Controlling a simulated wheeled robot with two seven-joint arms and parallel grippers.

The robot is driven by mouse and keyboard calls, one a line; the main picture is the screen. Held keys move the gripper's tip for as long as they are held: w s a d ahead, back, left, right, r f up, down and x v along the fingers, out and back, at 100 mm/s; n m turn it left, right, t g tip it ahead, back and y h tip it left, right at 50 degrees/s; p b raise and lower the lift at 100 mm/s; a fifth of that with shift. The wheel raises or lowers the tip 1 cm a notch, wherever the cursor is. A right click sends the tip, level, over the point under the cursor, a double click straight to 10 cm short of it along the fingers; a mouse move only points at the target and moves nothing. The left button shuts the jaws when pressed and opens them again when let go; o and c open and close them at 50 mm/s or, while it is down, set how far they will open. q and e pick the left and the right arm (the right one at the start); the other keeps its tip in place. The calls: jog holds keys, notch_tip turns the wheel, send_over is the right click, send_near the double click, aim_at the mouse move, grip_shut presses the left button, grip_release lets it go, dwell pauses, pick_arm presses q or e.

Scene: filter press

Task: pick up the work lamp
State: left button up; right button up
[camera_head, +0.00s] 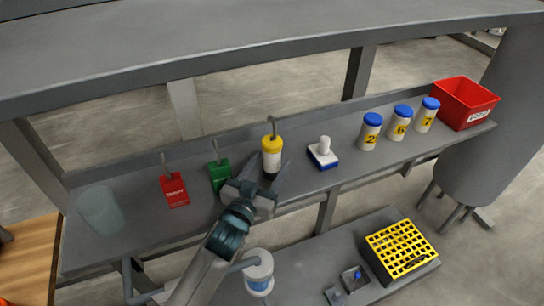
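The work lamp (272,154) appears to be the upright cylinder with a yellow cap, a pale body, a dark base and a hook on top. It stands on the narrow grey shelf (232,206), near its middle. My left gripper (268,172) reaches up from below in the head view, its fingers spread at the lamp's lower part. One finger shows just right of the lamp's base; the other lies to its left. I cannot tell whether they touch it. My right gripper is not in view.
A green padlock-like tag (219,175) stands close left of the gripper, with a red one (174,189) beyond. Right are a blue-and-white block (323,153), numbered jars (369,133) and a red bin (465,103). A yellow grid crate (400,249) sits below.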

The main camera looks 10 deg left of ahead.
aim_at(270, 154)
pick_arm(q)
jog(key=c, duration=1.1)
jog(key=shift+c, duration=0.2)
jog(key=shift+r, duration=0.1)
jog(key=shift+r, duration=0.45)
jog(key=r, duration=0.1)
jog(key=r+b, duration=0.1)
jog(key=r, duration=0.1)
jog(key=shift+s+d+r, duration=0.1)
jog(key=shift+d+r, duration=0.05)
jog(key=shift+d, duration=0.05)
jog(key=s+d+r+b, duration=0.2)
jog(key=s+d+r, duration=0.4)
jog(key=d, duration=0.3)
jog(key=shift+s+r, duration=0.25)
jog(key=shift+r, duration=0.1)
jog(key=shift+d, duration=0.1)
